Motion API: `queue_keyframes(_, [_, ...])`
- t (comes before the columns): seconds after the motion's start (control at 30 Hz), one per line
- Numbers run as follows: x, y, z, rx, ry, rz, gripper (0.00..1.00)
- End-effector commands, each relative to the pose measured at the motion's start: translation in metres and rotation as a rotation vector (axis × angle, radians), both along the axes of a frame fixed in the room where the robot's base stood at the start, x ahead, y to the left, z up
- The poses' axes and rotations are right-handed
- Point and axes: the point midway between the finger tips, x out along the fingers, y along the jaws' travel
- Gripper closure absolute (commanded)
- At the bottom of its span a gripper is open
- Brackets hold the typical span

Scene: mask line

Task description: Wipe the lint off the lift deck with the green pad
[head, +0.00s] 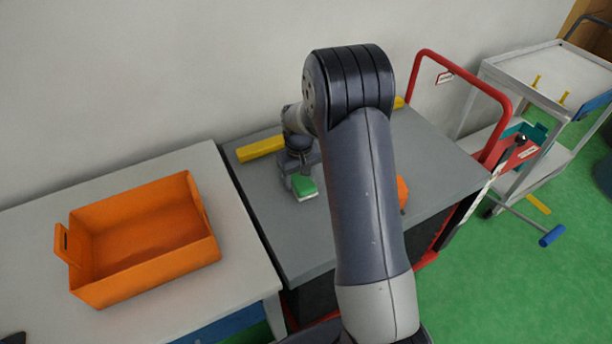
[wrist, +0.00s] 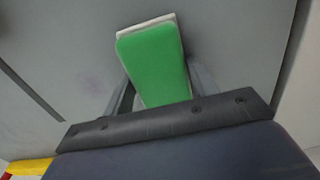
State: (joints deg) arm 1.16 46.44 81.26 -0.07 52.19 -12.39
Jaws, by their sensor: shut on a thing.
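The green pad (head: 305,187) has a pale edge and sits at the left part of the grey lift deck (head: 279,236). My gripper (head: 301,180) is shut on the pad, and the wrist view shows a finger on each side of the green pad (wrist: 152,62). The pad is at or just above the deck; contact cannot be told. Faint purplish marks (wrist: 92,82), perhaps lint, show on the deck left of the pad in the wrist view. My arm hides the middle of the deck in the head view.
A yellow bar (head: 260,149) lies along the deck's back edge. An orange thing (head: 402,193) shows partly behind my arm. An orange bin (head: 145,240) stands on the pale table to the left. A red handle rail (head: 470,78) and a grey cart (head: 545,75) are at right.

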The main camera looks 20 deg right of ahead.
Motion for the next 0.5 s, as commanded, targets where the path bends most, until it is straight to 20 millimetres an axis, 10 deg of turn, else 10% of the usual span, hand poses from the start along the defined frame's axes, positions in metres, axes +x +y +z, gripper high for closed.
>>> queue_keyframes(0.5, [0.012, 0.018, -0.001, 0.001, 0.003, 0.0, 0.63])
